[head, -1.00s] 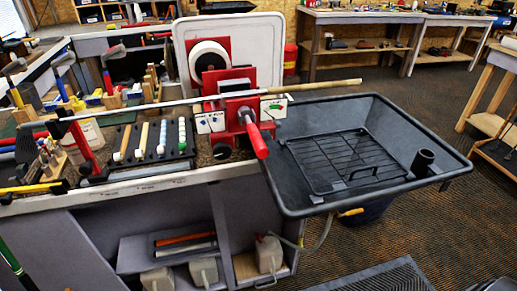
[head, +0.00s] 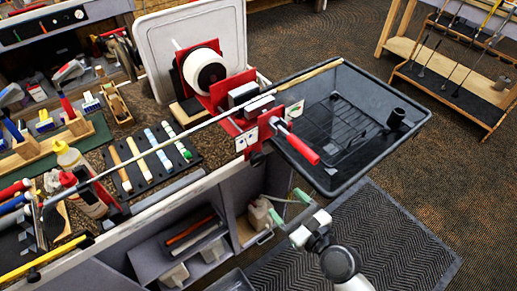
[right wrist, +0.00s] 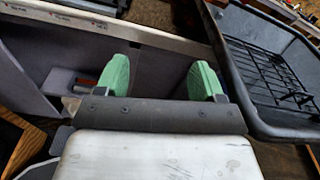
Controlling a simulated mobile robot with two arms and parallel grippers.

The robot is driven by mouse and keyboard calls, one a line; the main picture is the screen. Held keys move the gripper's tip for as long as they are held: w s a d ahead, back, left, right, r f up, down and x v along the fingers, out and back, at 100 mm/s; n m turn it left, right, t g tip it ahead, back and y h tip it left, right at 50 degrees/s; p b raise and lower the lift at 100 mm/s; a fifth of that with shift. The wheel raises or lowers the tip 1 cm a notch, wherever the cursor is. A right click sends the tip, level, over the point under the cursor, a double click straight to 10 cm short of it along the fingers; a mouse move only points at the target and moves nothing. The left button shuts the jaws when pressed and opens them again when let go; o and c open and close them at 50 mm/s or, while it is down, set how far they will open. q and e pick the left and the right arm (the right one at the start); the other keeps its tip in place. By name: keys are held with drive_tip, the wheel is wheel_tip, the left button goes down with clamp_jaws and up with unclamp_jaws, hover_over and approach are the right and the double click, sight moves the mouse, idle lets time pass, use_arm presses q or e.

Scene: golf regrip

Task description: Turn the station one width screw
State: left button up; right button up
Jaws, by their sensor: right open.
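A red vise (head: 241,132) stands at the bench edge, with a red-handled screw (head: 303,150) sticking out towards the lower right. A golf club shaft (head: 180,132) lies through the vise, its tan end (head: 310,77) reaching over the black tray. I cannot tell for sure which part is the width screw. My right gripper (head: 286,205) has green fingertips, spread apart and empty, in front of the bench and below the red handle, not touching it. The right wrist view shows the gap between the fingertips (right wrist: 160,80) with nothing in it; the vise is not in that view. My left gripper is not in view.
A black tray (head: 372,165) with a wire rack sits right of the vise. A tape roll (head: 207,70) stands behind it. Grips lie on a black mat (head: 137,180), near bottles (head: 92,195). Open shelves (head: 160,255) are below the bench. A dark floor mat (head: 400,245) lies lower right.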

drive_tip(key=m+y, duration=0.1)
drive_tip(key=m, duration=0.1)
approach(260, 162)
drive_tip(key=shift+t, duration=0.4)
drive_tip(key=p+x, duration=0.3)
drive_tip(key=x, duration=0.5)
drive_tip(key=shift+w+a+f, duration=0.2)
drive_tip(key=shift+a, duration=0.05)
drive_tip(key=shift+w+a, duration=0.35)
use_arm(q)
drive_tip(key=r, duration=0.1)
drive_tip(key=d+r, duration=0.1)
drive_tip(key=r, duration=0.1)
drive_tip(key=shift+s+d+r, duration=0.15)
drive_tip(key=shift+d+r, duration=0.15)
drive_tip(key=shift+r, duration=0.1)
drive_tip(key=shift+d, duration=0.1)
use_arm(e)
drive_tip(key=c, duration=0.9)
